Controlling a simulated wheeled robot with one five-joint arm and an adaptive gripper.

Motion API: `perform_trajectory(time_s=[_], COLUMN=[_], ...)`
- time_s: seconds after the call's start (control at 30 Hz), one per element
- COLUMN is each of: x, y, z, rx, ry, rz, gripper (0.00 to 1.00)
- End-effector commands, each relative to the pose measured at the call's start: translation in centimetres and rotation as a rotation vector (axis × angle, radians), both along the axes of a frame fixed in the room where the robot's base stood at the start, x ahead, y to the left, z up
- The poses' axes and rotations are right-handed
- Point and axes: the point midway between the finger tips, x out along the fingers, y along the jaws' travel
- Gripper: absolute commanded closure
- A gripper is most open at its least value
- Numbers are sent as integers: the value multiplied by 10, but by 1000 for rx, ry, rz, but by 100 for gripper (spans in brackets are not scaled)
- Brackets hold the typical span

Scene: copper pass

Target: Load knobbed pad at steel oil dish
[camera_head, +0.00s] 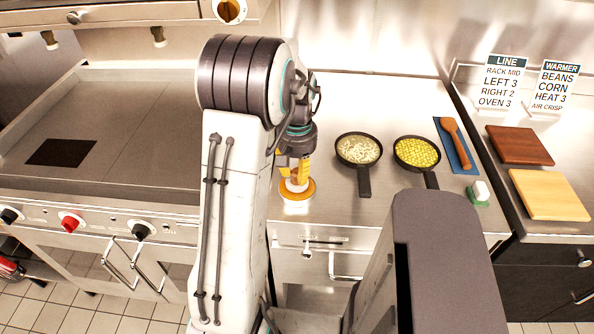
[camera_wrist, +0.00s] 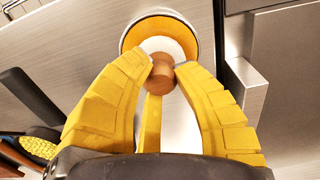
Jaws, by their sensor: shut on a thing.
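My gripper (camera_head: 293,168) points down at the counter, its yellow fingers closed on the brown knob (camera_wrist: 161,74) of the knobbed pad. The white pad (camera_head: 296,186) is below the knob and over the steel oil dish (camera_head: 308,192). In the wrist view the white pad (camera_wrist: 163,46) lies inside the outline of the dish, with orange oil (camera_wrist: 135,38) around it and a pale rim (camera_wrist: 197,42) outside that. The pad's underside is hidden, so I cannot tell whether it touches the oil.
Two pans stand right of the dish, one with pale food (camera_head: 359,149) and one with yellow corn (camera_head: 417,153). A wooden spoon (camera_head: 455,140) lies on a blue mat. Boards (camera_head: 549,194) are further right. The griddle (camera_head: 130,115) at left has a dark patch (camera_head: 61,152).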

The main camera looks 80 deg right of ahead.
Motion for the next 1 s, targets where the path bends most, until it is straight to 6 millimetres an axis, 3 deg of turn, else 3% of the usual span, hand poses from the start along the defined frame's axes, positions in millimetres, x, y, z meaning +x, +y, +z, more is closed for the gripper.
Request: perform_trajectory(time_s=[1.0], x=[0], y=[0], z=[-7], rx=[0], ry=[0], rz=[0], gripper=[100])
